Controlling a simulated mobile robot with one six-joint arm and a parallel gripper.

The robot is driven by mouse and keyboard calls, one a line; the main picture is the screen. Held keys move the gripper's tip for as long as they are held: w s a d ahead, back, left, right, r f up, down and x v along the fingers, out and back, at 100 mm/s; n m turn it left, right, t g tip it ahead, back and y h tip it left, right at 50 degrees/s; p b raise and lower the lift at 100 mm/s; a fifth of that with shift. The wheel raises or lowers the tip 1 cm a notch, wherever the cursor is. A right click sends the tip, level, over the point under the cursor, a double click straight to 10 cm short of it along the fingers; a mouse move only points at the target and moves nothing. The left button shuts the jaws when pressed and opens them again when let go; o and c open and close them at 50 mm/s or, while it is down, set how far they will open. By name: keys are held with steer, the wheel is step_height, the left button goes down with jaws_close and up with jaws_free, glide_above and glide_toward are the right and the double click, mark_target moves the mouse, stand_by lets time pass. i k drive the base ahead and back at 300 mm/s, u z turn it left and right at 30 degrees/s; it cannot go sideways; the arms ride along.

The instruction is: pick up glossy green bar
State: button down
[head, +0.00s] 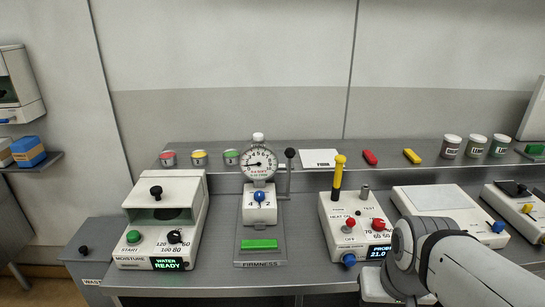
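A bright green bar (259,244) lies flat on the grey base plate of the firmness tester (247,217), near its front edge above the word FIRMNESS. It lies in front of the white block with the blue knob and is fully visible. My white arm enters at the lower right, well to the right of the bar. My gripper is not visible in the head view, so its fingers and anything in them cannot be seen.
A moisture unit (135,245) stands left of the tester and a probe unit (335,220) stands right. The tester's dial (259,164) and black-knobbed lever (289,172) rise behind the bar. Red (370,157) and yellow (412,156) bars lie on the back shelf.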

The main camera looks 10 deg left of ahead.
mark_target(267, 244)
steer(key=z, duration=0.05)
steer(key=k, duration=1.3)
steer(key=u, duration=0.55)
steer(key=i, duration=0.7)
steer(key=u, duration=0.4)
steer(key=i, duration=1)
steer(key=z, duration=0.6)
